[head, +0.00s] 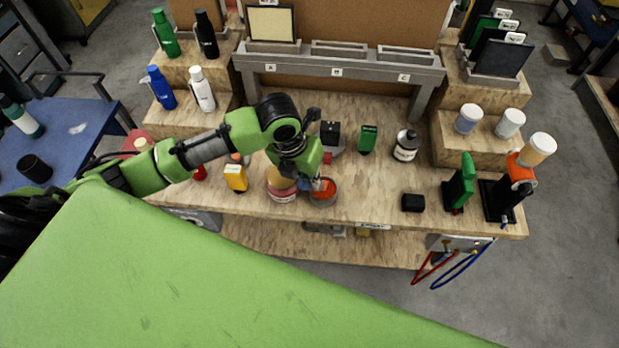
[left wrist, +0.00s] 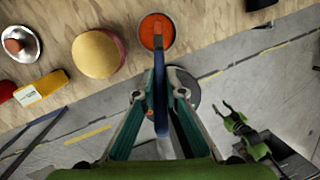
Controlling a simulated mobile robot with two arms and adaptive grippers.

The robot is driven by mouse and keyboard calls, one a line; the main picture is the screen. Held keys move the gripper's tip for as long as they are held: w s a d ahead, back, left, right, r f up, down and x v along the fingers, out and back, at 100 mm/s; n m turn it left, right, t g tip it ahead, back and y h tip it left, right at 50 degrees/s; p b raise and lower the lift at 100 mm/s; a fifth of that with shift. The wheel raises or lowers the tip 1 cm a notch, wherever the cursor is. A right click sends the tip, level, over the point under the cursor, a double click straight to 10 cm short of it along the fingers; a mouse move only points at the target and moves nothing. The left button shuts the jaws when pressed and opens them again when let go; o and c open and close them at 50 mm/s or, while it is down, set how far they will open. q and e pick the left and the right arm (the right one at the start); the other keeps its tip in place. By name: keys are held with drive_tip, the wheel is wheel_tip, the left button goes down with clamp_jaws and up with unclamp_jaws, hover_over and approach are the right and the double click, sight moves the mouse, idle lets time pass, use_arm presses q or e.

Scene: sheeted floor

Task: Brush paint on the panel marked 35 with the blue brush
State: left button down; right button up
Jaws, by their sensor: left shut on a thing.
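My left gripper (head: 311,181) is low over the front of the wooden bench. In the left wrist view, the gripper (left wrist: 158,98) is shut on the blue brush (left wrist: 159,82). The brush's far end overlaps a round pot of orange-red paint (left wrist: 157,30); I cannot tell if it touches the paint. The pot also shows in the head view (head: 323,196), partly behind the gripper. A pale framed panel (head: 270,22) stands in the rack at slot A. Dark panels (head: 498,58) stand at the right; their labels are too small to read. A green part in the wrist view may be my right gripper (left wrist: 232,112).
The rack (head: 340,60) has slots A, B and C. A pinkish round object with a tan top (head: 281,188) sits just left of the pot. The bench has free room right of the pot.

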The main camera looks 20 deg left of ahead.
idle(0.5)
use_arm(q)
drive_tip(key=shift+w+r, duration=0.1)
drive_tip(key=shift+r, duration=1)
drive_tip(key=shift+w+d+v, duration=0.1)
drive_tip(key=shift+w+v, duration=0.05)
drive_tip(key=shift+v, duration=0.65)
drive_tip(key=shift+w+d+v, duration=0.1)
drive_tip(key=shift+d+v, duration=0.05)
drive_tip(key=shift+v, duration=0.6)
drive_tip(key=shift+w+d+v, duration=0.1)
drive_tip(key=shift+w+v, duration=0.05)
drive_tip(key=shift+v, duration=0.65)
drive_tip(key=shift+r, duration=0.1)
